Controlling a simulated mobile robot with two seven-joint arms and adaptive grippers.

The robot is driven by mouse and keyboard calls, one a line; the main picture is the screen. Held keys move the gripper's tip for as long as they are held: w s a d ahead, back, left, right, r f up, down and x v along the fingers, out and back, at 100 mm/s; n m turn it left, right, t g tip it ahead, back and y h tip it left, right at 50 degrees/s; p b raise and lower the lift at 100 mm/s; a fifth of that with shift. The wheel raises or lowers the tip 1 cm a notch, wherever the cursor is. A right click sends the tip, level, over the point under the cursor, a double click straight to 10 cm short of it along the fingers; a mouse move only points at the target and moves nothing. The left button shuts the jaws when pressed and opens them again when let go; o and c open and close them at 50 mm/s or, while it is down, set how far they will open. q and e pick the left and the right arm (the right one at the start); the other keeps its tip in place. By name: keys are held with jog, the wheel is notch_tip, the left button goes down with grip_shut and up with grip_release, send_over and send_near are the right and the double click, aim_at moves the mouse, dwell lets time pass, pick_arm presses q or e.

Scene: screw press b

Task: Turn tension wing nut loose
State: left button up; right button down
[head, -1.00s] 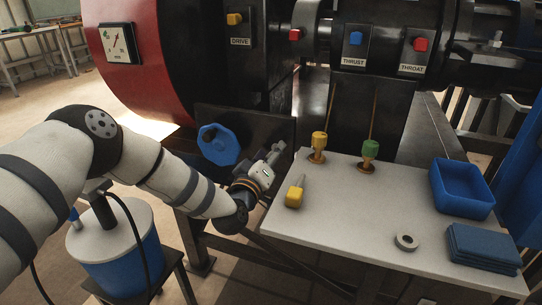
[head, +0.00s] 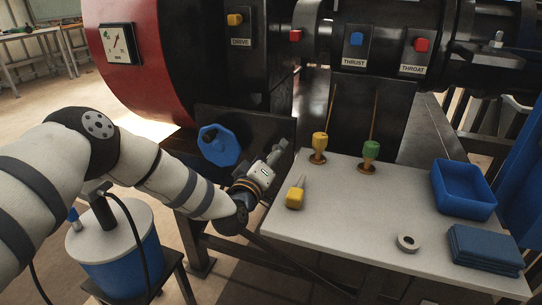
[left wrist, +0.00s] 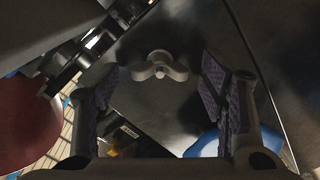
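The tension wing nut (left wrist: 160,68) is a grey nut with rounded wings on a dark flat panel in the left wrist view. It lies ahead of my left gripper (left wrist: 160,88), between the two padded fingers as seen from the wrist. The fingers are spread apart with nothing between them, and they do not appear to touch the nut. In the head view my left gripper (head: 279,153) is beside the dark panel (head: 270,125), near the table's left corner. I cannot make out the wing nut there. My right gripper is not in view.
The white table (head: 345,220) holds a yellow-handled tool (head: 295,197), yellow (head: 319,142) and green (head: 370,150) handled tools, a tape roll (head: 408,242), a blue tray (head: 464,209) and folded cloths (head: 485,262).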

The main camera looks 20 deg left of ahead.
pick_arm(q)
jog(key=s, duration=1.2)
jog(key=shift+a, duration=0.2)
jog(key=s+d+f+m+g+h+p, duration=0.4)
jog(key=s+f+g, duration=0.6)
jog(key=s+f, duration=0.65)
jog(key=s+a+m+g+y+p, duration=0.1)
jog(key=s+g, duration=0.4)
jog(key=s, duration=1.1)
jog(key=s+a+m+g+y+p, duration=0.1)
jog(key=s+a+m+g+y, duration=0.2)
jog(key=s, duration=1.3)
jog(key=a+m+g, duration=0.1)
jog(key=a+g, duration=0.1)
jog(key=shift+s+a+g+y+p, duration=0.2)
jog(key=shift+s+g+y+p, duration=0.1)
jog(key=shift+p, duration=0.05)
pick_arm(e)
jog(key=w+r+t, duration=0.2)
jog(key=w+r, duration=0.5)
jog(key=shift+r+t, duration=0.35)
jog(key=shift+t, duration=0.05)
